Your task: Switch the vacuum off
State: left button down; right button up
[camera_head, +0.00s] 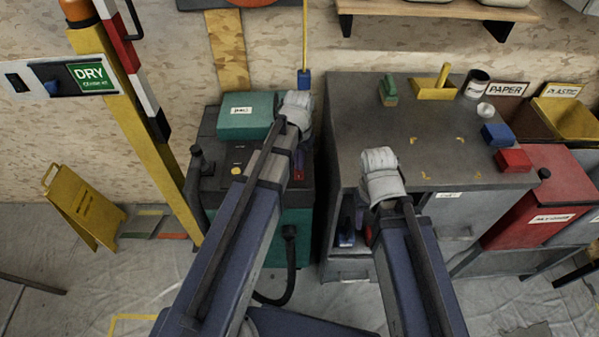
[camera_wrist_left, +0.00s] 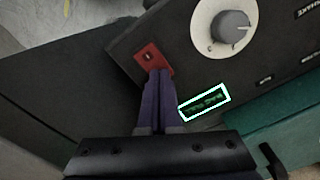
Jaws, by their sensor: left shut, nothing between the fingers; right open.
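The vacuum is a dark machine with a teal top box (camera_head: 247,116), standing against the wall. In the left wrist view its dark panel carries a red switch plate (camera_wrist_left: 148,56), a grey dial (camera_wrist_left: 230,27) on a white disc and a small display (camera_wrist_left: 204,102) with green text. My left gripper (camera_wrist_left: 158,75) is shut and empty, its fingertips at the lower edge of the red plate and covering part of it. I cannot tell whether they touch. In the head view the left gripper (camera_head: 299,163) is over the vacuum's right side. My right gripper (camera_head: 360,222) is open, in front of the grey cabinet.
A grey cabinet (camera_head: 350,120) with small items on top stands right of the vacuum. Red and yellow bins are further right. A yellow post (camera_head: 150,150) and a yellow floor sign (camera_head: 85,208) stand left. A black hose (camera_head: 290,262) hangs at the vacuum's front.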

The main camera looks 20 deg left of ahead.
pick_arm(q)
notch_tip(320, 180, up, 7)
jog(key=p, duration=0.7)
dwell(0.3)
jog(key=shift+d+f, duration=0.1)
jog(key=s+d+m+y, duration=0.1)
jog(key=s+d, duration=0.9)
jog(key=s, duration=0.4)
jog(key=shift+s+d+r, duration=0.15)
jog(key=shift+s+r, duration=0.05)
jog(key=shift+r, duration=0.05)
jog(key=c, duration=1.6)
grip_release()
